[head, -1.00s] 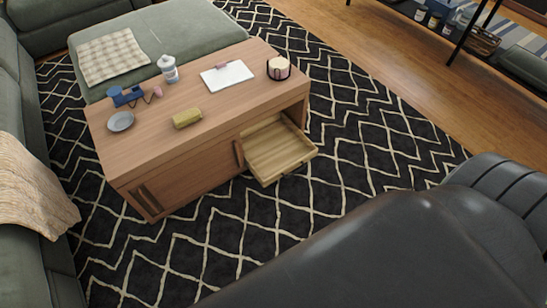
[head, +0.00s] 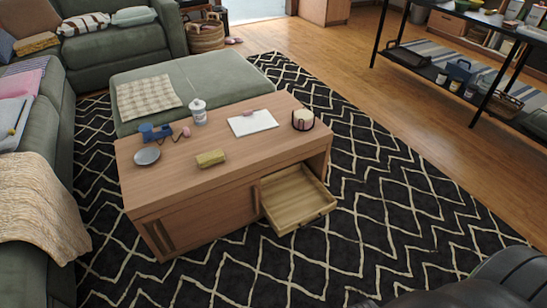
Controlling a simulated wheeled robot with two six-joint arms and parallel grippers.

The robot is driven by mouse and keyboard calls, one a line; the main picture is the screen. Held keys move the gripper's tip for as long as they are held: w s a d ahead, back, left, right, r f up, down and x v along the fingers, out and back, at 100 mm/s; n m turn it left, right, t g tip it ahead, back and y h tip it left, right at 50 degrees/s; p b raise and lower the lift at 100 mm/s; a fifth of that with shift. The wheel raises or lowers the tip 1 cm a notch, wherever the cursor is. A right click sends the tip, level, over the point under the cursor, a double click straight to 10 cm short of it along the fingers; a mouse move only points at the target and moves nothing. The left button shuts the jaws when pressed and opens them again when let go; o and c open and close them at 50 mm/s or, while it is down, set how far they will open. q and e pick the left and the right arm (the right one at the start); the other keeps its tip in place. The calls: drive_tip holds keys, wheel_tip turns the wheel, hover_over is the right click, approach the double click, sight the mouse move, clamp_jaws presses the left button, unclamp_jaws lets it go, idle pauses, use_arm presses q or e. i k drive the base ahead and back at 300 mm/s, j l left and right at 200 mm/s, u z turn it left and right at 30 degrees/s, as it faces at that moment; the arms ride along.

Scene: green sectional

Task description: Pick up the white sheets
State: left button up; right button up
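White sheets (head: 258,124) lie flat on the wooden coffee table (head: 225,169), right of its middle, with a small pinkish clip or object (head: 247,114) at their far edge. They look like a clipboard or pad of paper. Neither of my grippers is in view. Part of my own dark body shows at the bottom right, well apart from the table.
On the table stand a white bottle (head: 199,112), a candle in a dark holder (head: 303,119), a yellow block (head: 211,158), a grey dish (head: 146,156) and a blue object (head: 154,132). An open drawer (head: 296,201) juts out at the front right. Patterned rug (head: 390,225) is clear to the right.

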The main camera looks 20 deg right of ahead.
sight(251, 122)
drive_tip(key=i+l+z, duration=0.25)
drive_tip(key=i, duration=0.35)
drive_tip(key=i+z, duration=0.3)
drive_tip(key=i, duration=0.25)
